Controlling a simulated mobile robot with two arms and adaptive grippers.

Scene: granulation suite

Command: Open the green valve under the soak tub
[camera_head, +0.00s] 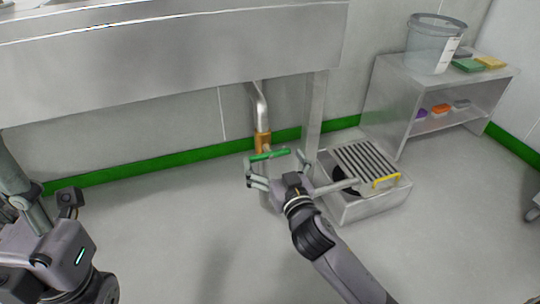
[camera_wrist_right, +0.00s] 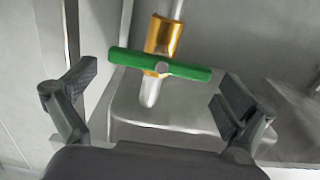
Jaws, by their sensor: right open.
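The green valve handle (camera_head: 270,155) sits crosswise on a brass valve body (camera_head: 262,141) on the drain pipe (camera_head: 259,105) under the steel soak tub (camera_head: 180,58). In the right wrist view the green handle (camera_wrist_right: 160,65) lies nearly level across the brass body (camera_wrist_right: 163,35), tilted slightly down to the right. My right gripper (camera_head: 277,167) is open around the handle, with one finger near each end. In the wrist view the fingers (camera_wrist_right: 158,98) stand apart from the handle with gaps. My left arm shows at the lower left; its fingertips are not visible.
A low steel box with a slatted grate (camera_head: 362,163) and yellow handle (camera_head: 386,181) stands right of the valve. A tub leg (camera_head: 314,108) is close by. A steel shelf (camera_head: 385,95) bears a clear bucket (camera_head: 432,48). The floor at front left is clear.

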